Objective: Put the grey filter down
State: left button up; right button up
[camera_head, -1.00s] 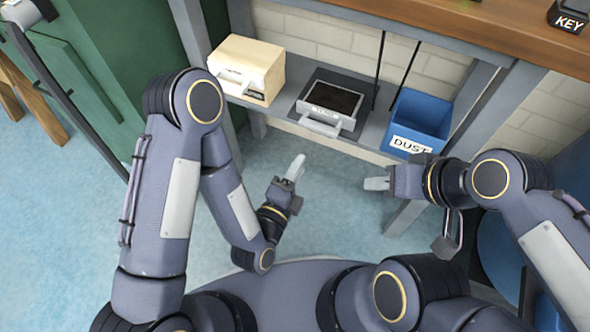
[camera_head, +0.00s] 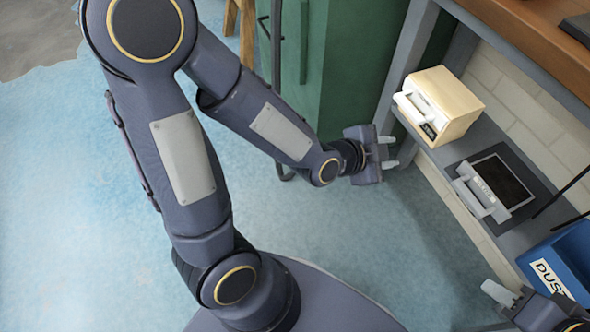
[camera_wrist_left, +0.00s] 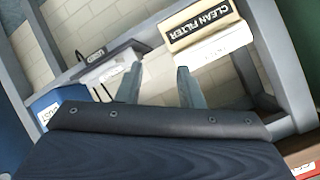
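The grey filter, a light grey frame with a dark middle and a front handle (camera_head: 482,193), lies on a dark mat (camera_head: 533,185) on the shelf. It also shows in the left wrist view (camera_wrist_left: 112,64), beside a USED label. My left gripper (camera_head: 390,151) is open and empty, in front of and left of the cream box, apart from the filter. Its two fingers stand apart in the left wrist view (camera_wrist_left: 160,86). My right gripper (camera_head: 492,309) is at the lower right edge, partly cut off, with its fingers apart and nothing visible between them.
A blue DUST bin (camera_head: 570,262) stands to the right. A green cabinet (camera_head: 345,65) is behind my left arm.

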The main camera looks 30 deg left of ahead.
pick_arm(q)
jog(key=s+a+r+n+g+y, duration=0.1)
jog(key=s+a+r+n+g, duration=0.1)
jog(key=s+a+n, duration=0.5)
jog(key=s+a+r+n+g+y, duration=0.1)
jog(key=s+a+r+n+g, duration=0.2)
jog(key=s+a+n, duration=0.4)
jog(key=s, duration=0.5)
jog(key=shift+n, duration=0.4)
jog(key=shift+s+r, duration=0.1)
notch_tip(320, 180, up, 33)
jog(key=p, duration=3.2)
jog(key=shift+p, duration=0.4)
